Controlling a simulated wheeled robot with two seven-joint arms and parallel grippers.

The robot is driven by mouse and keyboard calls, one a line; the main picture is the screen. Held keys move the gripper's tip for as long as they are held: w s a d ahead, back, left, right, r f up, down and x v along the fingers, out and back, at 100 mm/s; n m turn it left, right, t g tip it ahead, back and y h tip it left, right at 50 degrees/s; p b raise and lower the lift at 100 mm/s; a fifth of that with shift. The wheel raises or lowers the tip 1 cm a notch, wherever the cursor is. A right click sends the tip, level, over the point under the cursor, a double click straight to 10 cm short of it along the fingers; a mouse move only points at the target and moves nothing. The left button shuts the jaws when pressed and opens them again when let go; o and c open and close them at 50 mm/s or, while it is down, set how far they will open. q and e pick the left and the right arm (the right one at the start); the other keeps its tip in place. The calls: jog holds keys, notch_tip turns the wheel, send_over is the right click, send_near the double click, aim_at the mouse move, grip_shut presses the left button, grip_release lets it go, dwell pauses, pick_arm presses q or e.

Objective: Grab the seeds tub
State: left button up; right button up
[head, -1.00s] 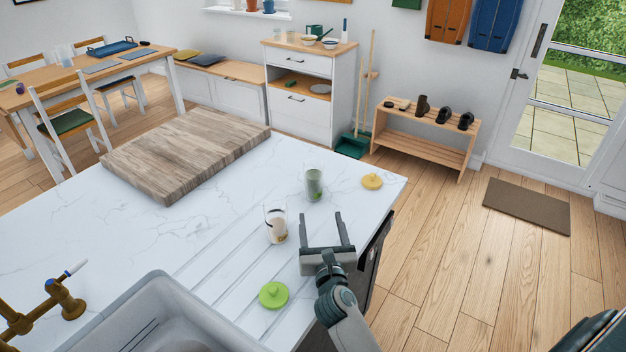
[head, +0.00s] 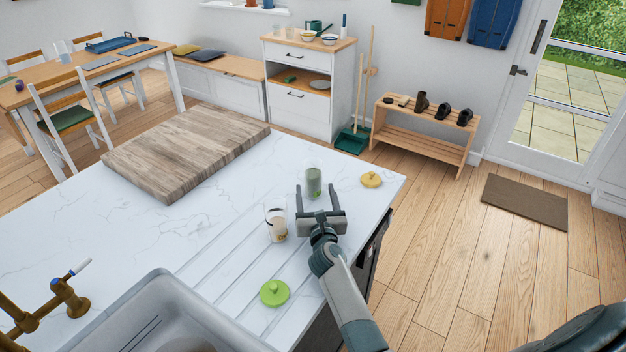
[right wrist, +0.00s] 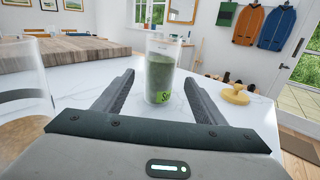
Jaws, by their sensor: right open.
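A clear tub (head: 313,180) with dark green contents stands upright on the white counter. In the right wrist view this tub (right wrist: 161,72) has a green label starting with "S"; the rest of the label is hidden. My right gripper (head: 317,190) is open and low over the counter. Its fingers point at the tub, one to each side; I cannot tell how far the tub is between the tips. It holds nothing. My left gripper is not in view.
A second clear tub (head: 276,224) with pale brown contents stands left of my right gripper. A green lid (head: 274,292) and a yellow lid (head: 371,180) lie on the counter (head: 225,235). A wooden board (head: 185,150) lies further left. The counter's right edge is close.

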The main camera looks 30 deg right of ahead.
aim_at(314, 186)
jog(key=shift+w+d, duration=0.1)
jog(key=shift+w, duration=0.3)
jog(key=shift+f+x, duration=0.15)
jog(key=shift+x, duration=1.2)
jog(key=shift+f+x, duration=0.1)
jog(key=shift+x, duration=1.2)
jog(key=shift+c, duration=0.4)
jog(key=c, duration=1.2)
jog(key=shift+r, duration=0.1)
